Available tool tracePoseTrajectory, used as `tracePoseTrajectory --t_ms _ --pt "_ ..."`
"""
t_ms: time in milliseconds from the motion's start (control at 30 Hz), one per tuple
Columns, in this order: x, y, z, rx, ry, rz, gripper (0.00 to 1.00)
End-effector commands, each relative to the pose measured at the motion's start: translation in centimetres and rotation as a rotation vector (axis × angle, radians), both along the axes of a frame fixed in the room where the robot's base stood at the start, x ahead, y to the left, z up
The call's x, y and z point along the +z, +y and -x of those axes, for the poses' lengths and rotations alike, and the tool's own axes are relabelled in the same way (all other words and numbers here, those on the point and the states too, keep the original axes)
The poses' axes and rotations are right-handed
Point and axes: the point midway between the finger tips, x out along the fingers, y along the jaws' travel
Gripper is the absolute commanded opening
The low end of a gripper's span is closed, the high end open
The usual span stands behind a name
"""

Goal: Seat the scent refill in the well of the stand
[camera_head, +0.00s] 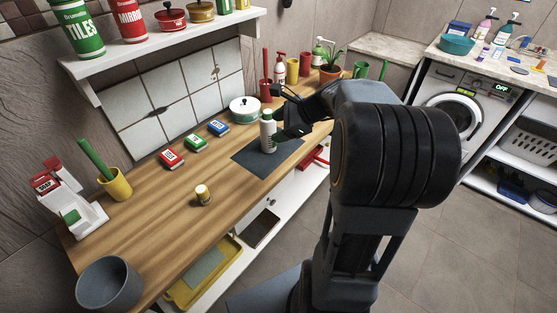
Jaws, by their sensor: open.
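A white bottle with a green label (268,132) stands upright on a dark mat (251,158) on the wooden counter; it may be the scent refill, but I cannot read its label. My gripper (279,115) is open beside it, to its right, with the fingers partly hidden by my arm. I cannot tell whether they touch the bottle. A small yellow and white cylinder with a dark base (203,194) stands on the counter nearer the front. A white stand-like holder (84,222) with red-and-white boxes and a green block is at the left. No well is clearly visible.
Red, green and blue boxes (195,144) lie in a row behind the mat, beside a white pot (244,112). A yellow cup (116,184) and grey bowl (110,284) are at the left. Bottles and a plant (331,66) stand at the back.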

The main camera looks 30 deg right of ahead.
Motion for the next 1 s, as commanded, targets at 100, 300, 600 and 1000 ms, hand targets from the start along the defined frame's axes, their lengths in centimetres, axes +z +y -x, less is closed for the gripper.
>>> tracePoseTrajectory --t_ms 100,300,600,1000 --pt "-1.1 6.1 5.1 0.441 -0.075 0.370 0.64" --pt "-3.1 9.6 12.4 1.133 -0.235 0.879 0.64" --pt "-4.1 9.8 16.0 1.617 -0.357 1.200 0.64" --pt "-3.2 9.8 16.0 1.633 -0.362 1.213 0.64"
